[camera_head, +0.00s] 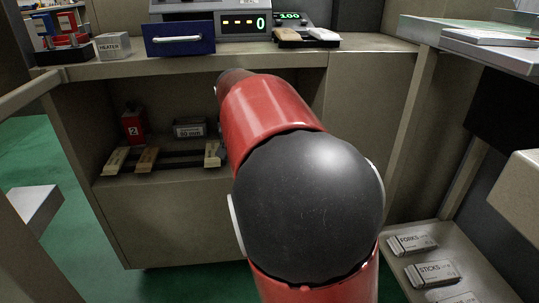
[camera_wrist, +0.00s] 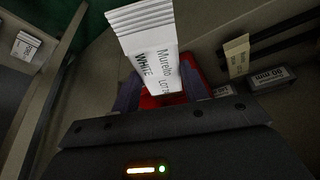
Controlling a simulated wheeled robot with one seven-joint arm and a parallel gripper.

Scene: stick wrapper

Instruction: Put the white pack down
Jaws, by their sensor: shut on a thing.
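A white pack (camera_wrist: 152,58) printed "Muretto" and "WHITE" stands out from my gripper (camera_wrist: 160,86) in the wrist view. The two dark fingers are shut on its lower part, one on each side. The far end of the pack shows a stepped, layered edge. In the head view my red and black arm reaches toward the cabinet's open shelf and hides my gripper and the held pack. Whether the pack touches any surface cannot be told.
The shelf holds a red box marked 2 (camera_head: 133,125), a dark labelled box (camera_head: 189,128) and several light packs on dark rails (camera_head: 178,160). Above, the counter (camera_head: 220,57) carries a blue drawer (camera_head: 179,37) and display units. Labelled boxes (camera_head: 432,273) lie at lower right.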

